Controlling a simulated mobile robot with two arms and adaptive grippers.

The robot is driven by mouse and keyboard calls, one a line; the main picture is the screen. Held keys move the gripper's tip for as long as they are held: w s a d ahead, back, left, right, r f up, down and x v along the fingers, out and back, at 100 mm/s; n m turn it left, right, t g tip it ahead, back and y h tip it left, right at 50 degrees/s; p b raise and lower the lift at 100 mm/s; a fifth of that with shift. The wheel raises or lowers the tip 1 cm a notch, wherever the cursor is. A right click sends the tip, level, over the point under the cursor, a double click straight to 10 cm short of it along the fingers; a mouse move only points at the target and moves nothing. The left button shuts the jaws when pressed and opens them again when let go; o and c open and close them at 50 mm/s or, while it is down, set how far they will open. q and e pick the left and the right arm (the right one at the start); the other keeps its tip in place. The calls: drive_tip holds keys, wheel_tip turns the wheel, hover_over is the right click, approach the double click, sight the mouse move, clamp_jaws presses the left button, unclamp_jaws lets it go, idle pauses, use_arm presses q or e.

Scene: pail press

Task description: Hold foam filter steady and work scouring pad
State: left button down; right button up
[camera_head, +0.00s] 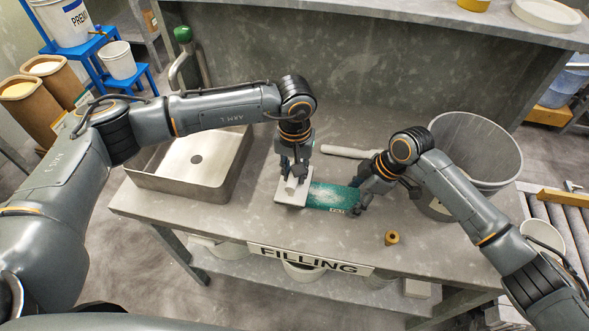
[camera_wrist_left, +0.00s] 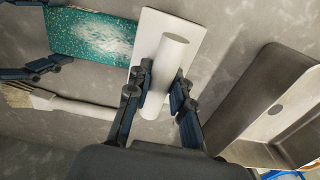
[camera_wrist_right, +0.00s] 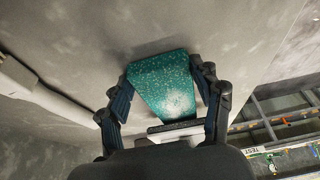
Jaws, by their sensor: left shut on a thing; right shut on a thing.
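The foam filter (camera_head: 328,196) is a flat teal speckled slab with a whitish patch, lying on the grey bench. The scouring pad (camera_head: 284,201) is a pale square plate with a white cylinder handle (camera_wrist_left: 165,75). It overlaps or meets the filter's left end; I cannot tell how firmly it presses. My left gripper (camera_head: 294,176) is shut on the handle from above. My right gripper (camera_head: 368,198) is shut on the filter's right end, with fingers on either side in the right wrist view (camera_wrist_right: 163,75).
A metal sink tray (camera_head: 150,180) stands left on the bench. A pale-handled brush (camera_head: 345,152) lies behind the filter. A large grey pail (camera_head: 475,135) stands behind my right arm. A small brass fitting (camera_head: 391,238) sits front right. The bench's front edge carries a FILLING label (camera_head: 310,261).

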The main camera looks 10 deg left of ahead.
sight(306, 184)
use_arm(q)
drive_tip(key=shift+f, duration=0.5)
drive_tip(key=shift+w+d, duration=0.1)
drive_tip(key=shift+d, duration=3.35)
drive_tip(key=shift+a+f, duration=0.2)
drive_tip(key=shift+a, duration=1.85)
drive_tip(key=shift+s+a, duration=0.2)
drive_tip(key=shift+a, duration=1.4)
drive_tip(key=shift+r, duration=0.1)
drive_tip(key=shift+d+r, duration=0.1)
drive_tip(key=shift+r, duration=1.5)
